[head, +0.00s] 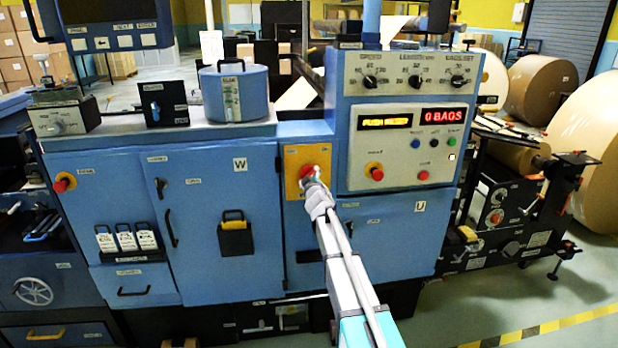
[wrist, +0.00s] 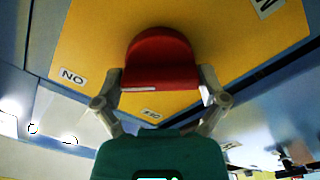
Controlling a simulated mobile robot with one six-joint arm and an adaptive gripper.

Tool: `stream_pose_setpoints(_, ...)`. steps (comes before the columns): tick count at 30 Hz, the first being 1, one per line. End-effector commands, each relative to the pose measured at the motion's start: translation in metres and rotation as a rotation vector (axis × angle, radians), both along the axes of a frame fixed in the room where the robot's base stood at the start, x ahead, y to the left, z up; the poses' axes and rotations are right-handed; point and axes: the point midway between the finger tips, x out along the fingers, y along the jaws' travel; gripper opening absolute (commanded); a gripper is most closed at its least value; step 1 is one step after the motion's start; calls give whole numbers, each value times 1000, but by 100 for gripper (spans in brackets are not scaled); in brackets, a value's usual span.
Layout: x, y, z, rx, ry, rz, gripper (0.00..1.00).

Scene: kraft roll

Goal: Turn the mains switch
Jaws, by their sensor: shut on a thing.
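The mains switch is a red knob (head: 306,172) on a yellow plate (head: 293,157) on the blue cabinet front. My gripper (head: 313,183) reaches it from below and covers part of it in the head view. In the wrist view the red knob (wrist: 160,50) sits between the two fingers of my gripper (wrist: 162,76), which are shut on its sides. A pale line runs along the knob's near edge. The yellow plate (wrist: 95,35) carries a label (wrist: 73,76) that shows upside down, apparently "ON", and a second small label (wrist: 150,114) too small to read.
Right of the plate is a panel with a red button (head: 376,174), lit displays (head: 442,116) and dials. A yellow-handled black pocket (head: 235,236) hangs on the door at left. Paper rolls (head: 541,88) stand at right.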

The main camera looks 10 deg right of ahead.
Motion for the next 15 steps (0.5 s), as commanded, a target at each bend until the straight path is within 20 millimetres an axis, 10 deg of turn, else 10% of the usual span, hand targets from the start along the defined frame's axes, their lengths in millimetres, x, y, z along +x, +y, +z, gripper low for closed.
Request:
stream_pose_setpoints(5, 0, 0, 0, 6, 1, -1, 44)
stream_pose_setpoints(6, 0, 0, 0, 6, 1, -1, 97)
stream_pose_setpoints(15, 0, 0, 0, 3, 1, -1, 100)
